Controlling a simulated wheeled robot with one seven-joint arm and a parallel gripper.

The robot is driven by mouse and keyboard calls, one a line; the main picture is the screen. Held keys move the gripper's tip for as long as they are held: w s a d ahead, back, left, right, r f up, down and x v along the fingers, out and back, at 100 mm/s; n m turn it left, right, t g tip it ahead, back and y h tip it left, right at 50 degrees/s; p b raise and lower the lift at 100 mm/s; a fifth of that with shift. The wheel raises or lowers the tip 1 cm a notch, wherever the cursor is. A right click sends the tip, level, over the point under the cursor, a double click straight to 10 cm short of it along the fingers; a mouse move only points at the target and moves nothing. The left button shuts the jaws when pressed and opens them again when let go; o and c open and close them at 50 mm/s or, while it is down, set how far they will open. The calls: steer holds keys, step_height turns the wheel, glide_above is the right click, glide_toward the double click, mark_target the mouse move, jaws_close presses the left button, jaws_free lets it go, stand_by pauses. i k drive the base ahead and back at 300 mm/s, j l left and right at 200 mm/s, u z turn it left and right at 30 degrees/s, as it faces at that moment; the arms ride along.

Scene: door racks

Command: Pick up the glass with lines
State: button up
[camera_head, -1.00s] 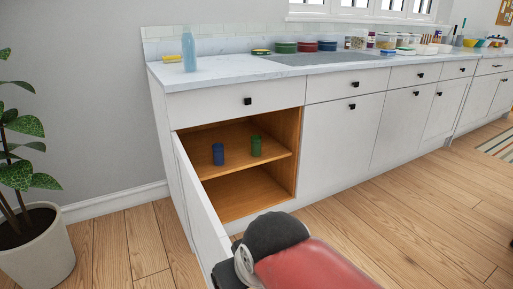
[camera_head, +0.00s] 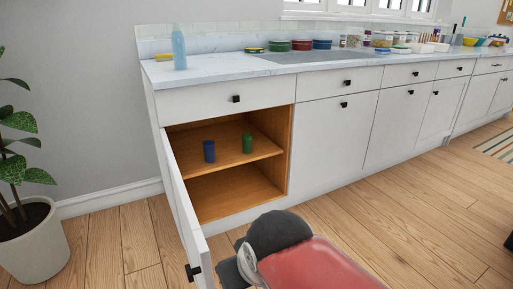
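A small blue glass (camera_head: 209,151) stands upright on the upper shelf of the open wooden cabinet. A small green glass (camera_head: 247,143) stands upright to its right on the same shelf. They are too small to tell which one has lines. My arm, red and dark grey, shows at the bottom of the view, in front of the cabinet and beside the open door. My gripper's fingers are not in view.
The white cabinet door (camera_head: 187,213) stands open toward me, its black handle (camera_head: 193,272) at the lower front edge. The countertop (camera_head: 215,76) holds a blue bottle (camera_head: 179,48) and several bowls and jars. A potted plant (camera_head: 34,243) stands at left.

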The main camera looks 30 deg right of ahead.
mark_target(247, 143)
steer(key=l, duration=1.4)
steer(key=i+l, duration=1.35)
steer(key=i, duration=0.2)
steer(key=i+l, duration=0.15)
steer(key=i, duration=0.25)
steer(key=u, duration=0.05)
